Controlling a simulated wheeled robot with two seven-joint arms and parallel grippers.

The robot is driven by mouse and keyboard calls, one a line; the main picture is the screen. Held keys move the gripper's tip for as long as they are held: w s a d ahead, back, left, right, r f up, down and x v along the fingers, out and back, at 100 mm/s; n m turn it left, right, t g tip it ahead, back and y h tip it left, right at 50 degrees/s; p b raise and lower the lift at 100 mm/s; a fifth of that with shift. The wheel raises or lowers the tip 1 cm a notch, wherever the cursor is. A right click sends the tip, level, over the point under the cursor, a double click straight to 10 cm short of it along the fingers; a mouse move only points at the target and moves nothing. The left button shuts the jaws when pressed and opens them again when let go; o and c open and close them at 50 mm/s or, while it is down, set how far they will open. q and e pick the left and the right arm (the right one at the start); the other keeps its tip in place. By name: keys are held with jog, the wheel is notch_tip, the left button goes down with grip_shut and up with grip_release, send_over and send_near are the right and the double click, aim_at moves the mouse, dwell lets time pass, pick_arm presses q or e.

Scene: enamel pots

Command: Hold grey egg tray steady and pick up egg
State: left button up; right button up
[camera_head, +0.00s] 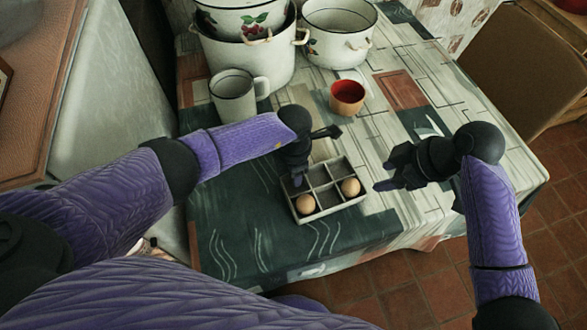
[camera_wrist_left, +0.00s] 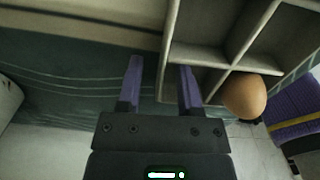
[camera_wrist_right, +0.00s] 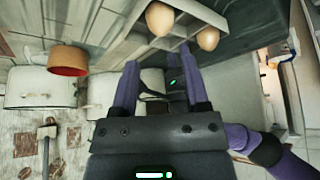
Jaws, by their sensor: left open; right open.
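The grey egg tray (camera_head: 333,209) sits on the table with several square compartments. One brown egg (camera_head: 305,204) is in its front-left compartment and another egg (camera_head: 350,187) is in a right-hand one; the other visible compartments look empty. My left gripper (camera_head: 297,181) is open at the tray's left side. In the left wrist view its fingers (camera_wrist_left: 160,67) lie either side of the tray's wall, apart; I cannot tell if they touch it. My right gripper (camera_head: 381,178) is open and empty, just right of the tray. Both eggs show beyond its fingers (camera_wrist_right: 158,56) in the right wrist view.
A red-lined cup (camera_head: 347,98) stands behind the tray. A white mug (camera_head: 233,97), a large stacked pot (camera_head: 245,62) and a white pot (camera_head: 338,38) stand farther back. The table's front edge is close to the tray. The cloth front-left of the tray is clear.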

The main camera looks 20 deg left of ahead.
aim_at(350, 189)
pick_arm(q)
grip_shut()
